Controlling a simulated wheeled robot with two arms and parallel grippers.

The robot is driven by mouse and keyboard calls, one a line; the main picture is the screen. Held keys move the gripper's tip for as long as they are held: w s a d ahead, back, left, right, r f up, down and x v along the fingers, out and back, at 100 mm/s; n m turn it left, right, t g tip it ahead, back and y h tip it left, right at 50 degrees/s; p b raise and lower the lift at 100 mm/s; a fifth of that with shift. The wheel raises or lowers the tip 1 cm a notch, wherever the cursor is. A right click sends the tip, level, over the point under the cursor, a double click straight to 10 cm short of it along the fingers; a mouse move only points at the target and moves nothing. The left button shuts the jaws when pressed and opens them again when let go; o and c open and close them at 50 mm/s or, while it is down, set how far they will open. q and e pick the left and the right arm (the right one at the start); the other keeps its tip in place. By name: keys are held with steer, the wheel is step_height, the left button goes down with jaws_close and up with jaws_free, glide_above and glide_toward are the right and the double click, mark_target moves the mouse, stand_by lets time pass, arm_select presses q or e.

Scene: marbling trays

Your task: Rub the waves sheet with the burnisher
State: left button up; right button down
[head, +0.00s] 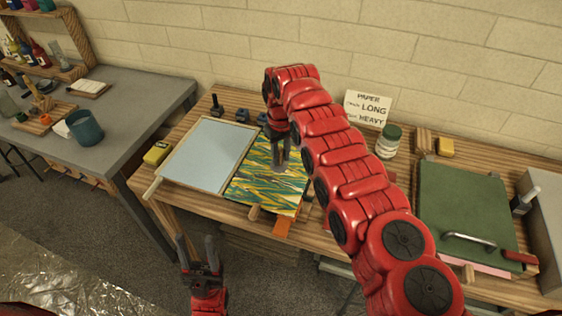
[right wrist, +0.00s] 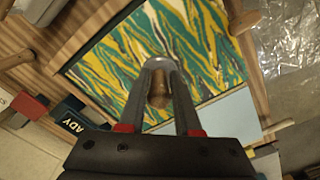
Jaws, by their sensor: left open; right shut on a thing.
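The waves sheet (head: 245,192), streaked in green, yellow and white, lies flat on the wooden bench; it fills much of the right wrist view (right wrist: 105,62). My right gripper (head: 281,160) is over the sheet's far part, shut on the burnisher. In the right wrist view the burnisher's wooden handle (right wrist: 158,92) stands between the fingers, with a pale rounded part at the fingertips over the sheet. I cannot tell whether it touches the sheet. My left gripper (head: 200,262) is open and empty, in front of the bench.
A pale blue-grey tray (head: 205,155) sits left of the sheet, with a yellow block (head: 157,153) beside it. A jar (head: 389,142), a sign (head: 368,107) and a green board (head: 455,198) are to the right. A grey table (head: 130,92) stands at left.

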steer(key=shift+r, duration=2.4)
